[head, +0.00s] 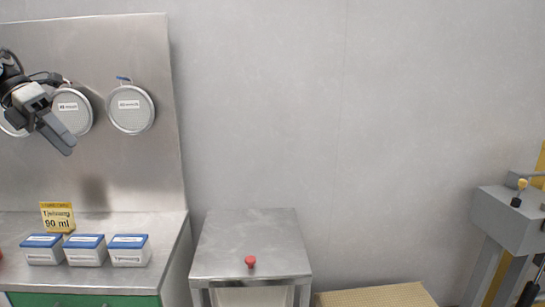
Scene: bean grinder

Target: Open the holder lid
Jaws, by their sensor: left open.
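Several round metal holders with white labels are fixed to a steel back panel (150,180) at the left. The rightmost holder (131,109) has its round lid face in full view, with a small blue part at its top. The middle holder (72,112) is partly covered by my left gripper, and another holder (12,125) at the far left is mostly hidden. My left gripper (56,132) is open in front of the middle holder, with its fingers pointing down and right. I cannot tell whether it touches the holder. My right gripper is not in view.
Three white boxes with blue lids (86,250) stand on the steel counter (165,226) by a yellow sign (58,217). A steel table (250,235) with a red knob (250,262) stands to the right. A grey machine (510,220) is at the far right.

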